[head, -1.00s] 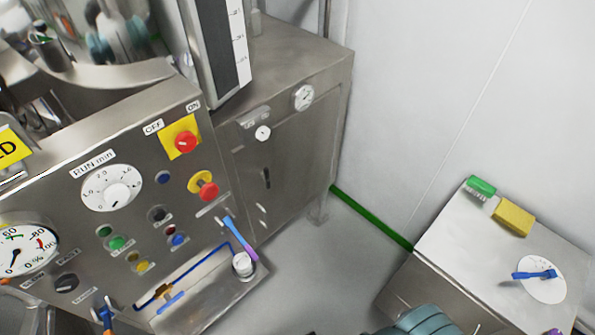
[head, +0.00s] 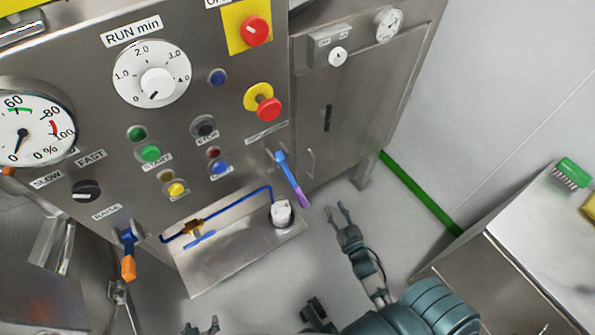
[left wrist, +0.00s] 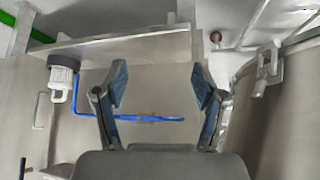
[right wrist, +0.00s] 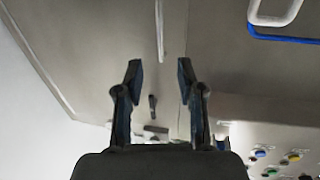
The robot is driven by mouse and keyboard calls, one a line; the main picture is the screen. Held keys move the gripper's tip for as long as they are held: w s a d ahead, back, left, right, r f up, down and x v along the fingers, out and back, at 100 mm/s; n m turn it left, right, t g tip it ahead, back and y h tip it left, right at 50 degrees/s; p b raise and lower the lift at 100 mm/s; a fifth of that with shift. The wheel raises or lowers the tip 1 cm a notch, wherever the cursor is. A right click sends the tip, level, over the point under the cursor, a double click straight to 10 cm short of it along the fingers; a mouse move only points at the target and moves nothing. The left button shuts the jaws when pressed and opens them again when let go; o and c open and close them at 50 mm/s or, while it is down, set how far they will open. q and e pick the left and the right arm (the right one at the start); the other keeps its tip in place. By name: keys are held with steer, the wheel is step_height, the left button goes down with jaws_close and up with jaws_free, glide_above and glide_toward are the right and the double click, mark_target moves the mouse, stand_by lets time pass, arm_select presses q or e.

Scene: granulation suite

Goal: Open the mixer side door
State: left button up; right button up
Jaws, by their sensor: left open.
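The side door (head: 350,110) is a flat grey metal panel right of the control panel and looks shut. It carries a dark latch (head: 328,117) and a slim metal handle (head: 311,162) near its left edge. My right gripper (head: 338,209) is open and empty, apart from the door, in front of its lower part. In the right wrist view the handle (right wrist: 160,30) lies beyond the fingertips and the latch (right wrist: 152,106) shows between the fingers. My left gripper (head: 201,325) is at the bottom edge, partly cut off. The left wrist view shows it open and empty (left wrist: 161,84).
A tray (head: 240,262) with blue piping and a white-topped jar (head: 282,213) juts out below the control panel (head: 105,75). A blue-purple lever (head: 290,178) hangs by the door. A steel table (head: 520,240) with a green brush (head: 572,173) stands at right.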

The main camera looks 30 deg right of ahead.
mark_target(315, 170)
steer(key=w+b, duration=0.1)
steer(key=w, duration=0.4)
steer(key=w+d+b, duration=0.1)
steer(key=w, duration=0.5)
steer(key=w+d+b, duration=0.1)
steer(key=w, duration=0.5)
steer(key=shift+w+r, duration=0.25)
steer(key=shift+r, duration=0.05)
arm_select(q)
steer(key=w+d+r+t+h, duration=0.1)
steer(key=w+d+r+t, duration=0.2)
steer(key=w+r+t, duration=0.3)
steer(key=shift+w+r+h, duration=0.15)
steer(key=shift+w+h, duration=0.25)
steer(key=shift+w, duration=0.35)
arm_select(e)
jaws_close()
